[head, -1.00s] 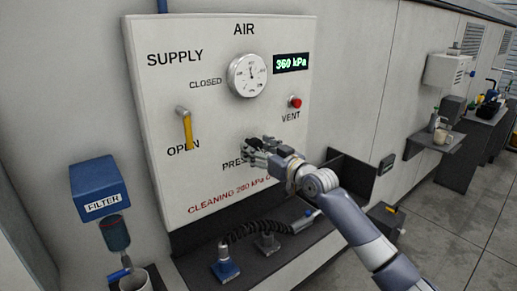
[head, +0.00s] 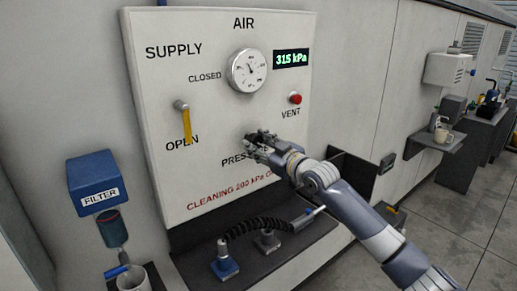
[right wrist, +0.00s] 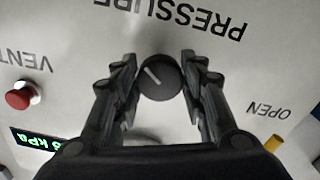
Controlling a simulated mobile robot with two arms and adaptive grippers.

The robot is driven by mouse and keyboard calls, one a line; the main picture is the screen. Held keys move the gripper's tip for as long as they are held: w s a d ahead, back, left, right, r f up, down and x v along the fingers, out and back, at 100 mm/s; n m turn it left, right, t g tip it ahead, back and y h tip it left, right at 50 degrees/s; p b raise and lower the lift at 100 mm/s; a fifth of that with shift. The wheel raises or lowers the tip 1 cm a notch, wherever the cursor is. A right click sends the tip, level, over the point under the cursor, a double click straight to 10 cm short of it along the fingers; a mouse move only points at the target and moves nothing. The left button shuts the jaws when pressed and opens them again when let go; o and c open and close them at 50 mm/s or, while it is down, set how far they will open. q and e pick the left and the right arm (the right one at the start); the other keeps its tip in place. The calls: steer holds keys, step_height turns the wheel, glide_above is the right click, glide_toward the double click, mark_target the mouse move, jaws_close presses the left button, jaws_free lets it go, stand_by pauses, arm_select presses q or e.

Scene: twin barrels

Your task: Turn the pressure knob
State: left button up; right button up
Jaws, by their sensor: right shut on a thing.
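The pressure knob (right wrist: 160,78) is a round black knob with a pale pointer line, seen between my fingers in the right wrist view. My right gripper (right wrist: 158,80) is shut on it, one finger on each side. In the head view my right gripper (head: 254,142) is at the panel above the partly covered PRESSURE label and hides the knob. The green display (head: 291,60) reads 315 kPa. The round gauge (head: 248,71) is above the knob. Red text low on the panel begins with CLEANING and seems to read 200 kPa. My left gripper is not in view.
The white panel (head: 155,60) carries a yellow supply lever (head: 187,125) pointing down at OPEN and a red vent button (head: 295,99). A blue filter (head: 96,182) is at the left. A shelf (head: 200,262) with a black coiled hose (head: 255,228) lies below.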

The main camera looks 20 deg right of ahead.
steer(key=n, duration=0.5)
steer(key=shift+d+r+n+p, duration=0.1)
steer(key=shift+n+p, duration=0.2)
steer(key=n+p, duration=0.2)
steer(key=n, duration=0.3)
steer(key=n+p, duration=0.1)
steer(key=n, duration=0.2)
steer(key=shift+n+p, duration=0.8)
steer(key=shift+n, duration=0.8)
steer(key=o, duration=1.1)
steer(key=shift+c, duration=0.2)
